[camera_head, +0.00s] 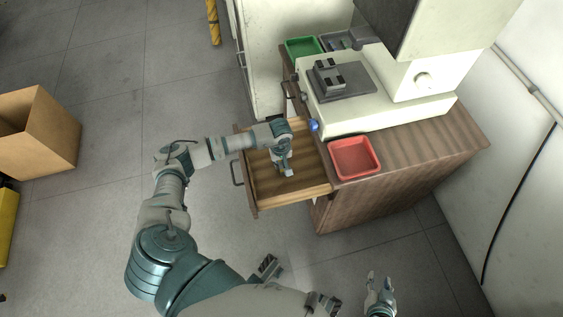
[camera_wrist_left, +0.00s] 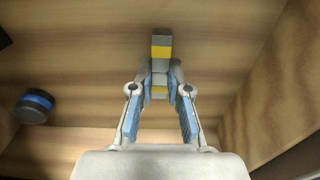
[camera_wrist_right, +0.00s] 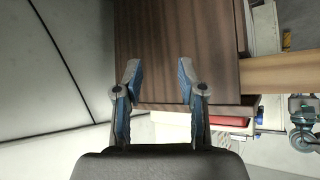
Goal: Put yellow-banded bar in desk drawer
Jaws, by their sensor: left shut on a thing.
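The yellow-banded bar (camera_wrist_left: 161,44) is grey with yellow bands. My left gripper (camera_wrist_left: 160,78) is shut on it, and the bar sticks out past the fingertips over the wooden drawer floor. In the head view my left gripper (camera_head: 285,167) is inside the outline of the open desk drawer (camera_head: 298,199), pointing down. I cannot tell whether the bar touches the drawer floor. The drawer's front and handle face left. My right gripper (camera_wrist_right: 157,70) is open and empty; the head view shows it low at the right (camera_head: 380,287), away from the drawer.
A dark cylinder with a blue band (camera_wrist_left: 35,105) shows left of my left gripper. On the desk (camera_head: 425,150) are a red tray (camera_head: 354,158), a green tray (camera_head: 303,47) and a pale machine (camera_head: 400,108). A cardboard box (camera_head: 50,140) stands on the floor at left. The floor between is clear.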

